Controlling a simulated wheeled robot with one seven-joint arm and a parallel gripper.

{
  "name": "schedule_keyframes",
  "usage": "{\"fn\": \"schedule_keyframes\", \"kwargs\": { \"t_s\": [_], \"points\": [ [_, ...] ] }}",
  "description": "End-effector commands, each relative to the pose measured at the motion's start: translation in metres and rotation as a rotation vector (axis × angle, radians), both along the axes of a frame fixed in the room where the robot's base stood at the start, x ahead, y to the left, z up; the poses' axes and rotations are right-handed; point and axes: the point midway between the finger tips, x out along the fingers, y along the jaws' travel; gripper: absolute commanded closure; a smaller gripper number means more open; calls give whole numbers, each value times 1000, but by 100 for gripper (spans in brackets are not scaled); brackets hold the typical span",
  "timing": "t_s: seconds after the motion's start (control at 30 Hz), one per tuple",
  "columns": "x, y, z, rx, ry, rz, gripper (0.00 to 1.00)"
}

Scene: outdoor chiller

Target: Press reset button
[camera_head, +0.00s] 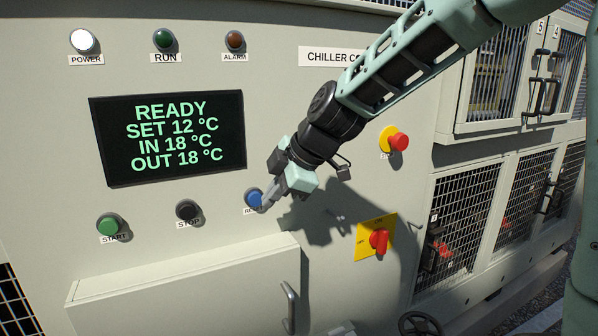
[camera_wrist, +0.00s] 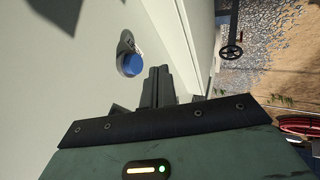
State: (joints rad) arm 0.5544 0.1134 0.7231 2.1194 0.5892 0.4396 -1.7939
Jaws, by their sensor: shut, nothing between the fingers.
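The blue reset button (camera_head: 254,198) sits on the chiller's control panel, to the right of the stop button. Its label is partly covered by my gripper. My gripper (camera_head: 265,207) is shut and empty, with its fingertips at the button's lower right edge in the head view. In the wrist view the blue button (camera_wrist: 131,64) shows whole, to the upper left of the shut fingers (camera_wrist: 158,72), with a gap between them in the picture. I cannot tell whether the fingertips touch the panel. The display (camera_head: 170,136) reads READY, SET 12 °C, IN 18 °C, OUT 18 °C.
A green start button (camera_head: 109,225) and black stop button (camera_head: 187,210) lie left. A red emergency knob (camera_head: 398,141) and a red rotary switch (camera_head: 379,240) on yellow plates lie right. Below, a box with a handle (camera_head: 289,307) juts out. The power lamp (camera_head: 83,41) is white.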

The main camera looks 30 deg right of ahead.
Motion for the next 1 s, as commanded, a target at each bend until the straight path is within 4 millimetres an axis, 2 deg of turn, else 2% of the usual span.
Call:
{"fn": "schedule_keyframes", "kwargs": {
  "t_s": [0.6, 1.0],
  "points": [
    [-36, -28, 61, -2, -1, 1, 100],
    [-39, -30, 65, 0, 1, 1, 100]
  ]
}}
